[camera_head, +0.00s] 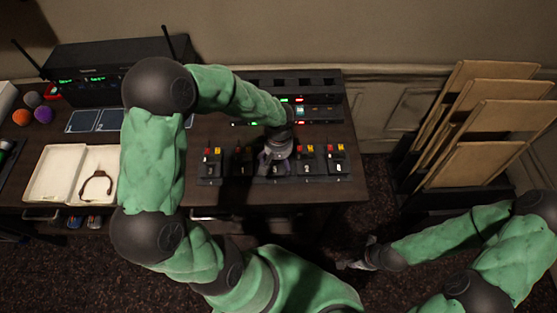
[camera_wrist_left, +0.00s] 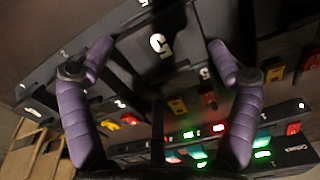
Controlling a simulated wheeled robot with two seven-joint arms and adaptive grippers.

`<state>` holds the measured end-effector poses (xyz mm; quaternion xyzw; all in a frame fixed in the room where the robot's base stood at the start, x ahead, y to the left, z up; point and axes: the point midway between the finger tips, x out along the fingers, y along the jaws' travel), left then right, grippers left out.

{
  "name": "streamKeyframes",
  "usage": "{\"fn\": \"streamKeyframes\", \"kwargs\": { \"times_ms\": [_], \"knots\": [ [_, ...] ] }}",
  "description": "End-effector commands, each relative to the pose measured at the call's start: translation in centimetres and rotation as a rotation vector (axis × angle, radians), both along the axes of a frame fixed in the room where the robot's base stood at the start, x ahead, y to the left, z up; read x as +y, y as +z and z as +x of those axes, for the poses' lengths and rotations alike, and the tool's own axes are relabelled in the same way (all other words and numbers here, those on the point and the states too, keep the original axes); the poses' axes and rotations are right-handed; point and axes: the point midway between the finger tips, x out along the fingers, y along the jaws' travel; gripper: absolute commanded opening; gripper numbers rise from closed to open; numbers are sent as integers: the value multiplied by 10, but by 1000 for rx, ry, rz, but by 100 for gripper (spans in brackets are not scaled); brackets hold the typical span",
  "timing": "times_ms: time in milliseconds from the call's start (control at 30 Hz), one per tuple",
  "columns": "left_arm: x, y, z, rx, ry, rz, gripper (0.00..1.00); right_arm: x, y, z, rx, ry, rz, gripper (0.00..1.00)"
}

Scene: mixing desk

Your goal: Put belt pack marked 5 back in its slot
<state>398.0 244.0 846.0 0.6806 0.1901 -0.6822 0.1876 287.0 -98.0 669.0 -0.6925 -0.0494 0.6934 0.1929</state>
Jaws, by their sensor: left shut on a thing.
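My left gripper (camera_head: 274,163) is at the middle of the row of belt packs on the desk, seen from above in the head view. In the left wrist view its purple fingers (camera_wrist_left: 160,62) are shut on the black belt pack marked 5 (camera_wrist_left: 160,43), one on each side. The pack is at the charging rack (camera_head: 216,181), which also shows a small 5 label in the wrist view. Whether the pack is fully seated in a slot cannot be told. My right gripper (camera_head: 355,263) is low at the right, away from the desk; its jaws are too small to read.
Other belt packs with red and yellow parts stand on both sides, including one at the left (camera_head: 211,161) and one at the right (camera_head: 336,157). Lit units (camera_head: 308,112) lie behind. A white tray (camera_head: 50,176) is at the left. Wooden panels (camera_head: 483,120) stand right of the desk.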

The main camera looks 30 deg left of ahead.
Motion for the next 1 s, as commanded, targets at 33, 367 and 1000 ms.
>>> {"fn": "streamKeyframes", "kwargs": {
  "times_ms": [33,367,1000],
  "knots": [
    [0,1,0,-1,0,1,52,0,0,0,0,0,0,40],
    [0,1,0,-1,0,1,52,0,0,0,0,0,0,40],
    [0,0,0,0,0,0,100,0,0,0,0,0,0,40]
  ]
}}
